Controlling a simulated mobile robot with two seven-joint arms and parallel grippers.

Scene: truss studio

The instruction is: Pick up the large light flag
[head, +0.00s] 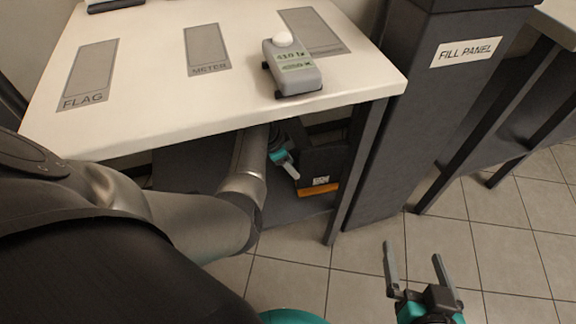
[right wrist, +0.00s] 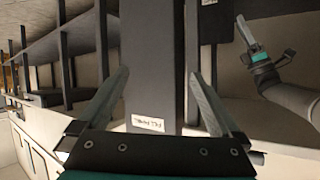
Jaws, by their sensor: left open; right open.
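A dark panel with an orange lower edge and a small white label (head: 334,160) is under the table; it looks like the flag, but I cannot read the label. The table top partly hides it. My left gripper (head: 290,168) is open under the table front, close to the panel's left side; I cannot tell whether they touch. It also shows in the right wrist view (right wrist: 248,34). My right gripper (head: 412,252) is open and empty over the tiled floor. Its two fingers frame the dark fill panel post in the right wrist view (right wrist: 158,76).
The white table (head: 150,55) has grey outlines marked FLAG (head: 90,73) and METER (head: 207,47), both empty. A grey light meter (head: 294,78) stands partly over a third outline. A dark post labelled FILL PANEL (head: 400,120) stands right of the table. Floor is clear at lower right.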

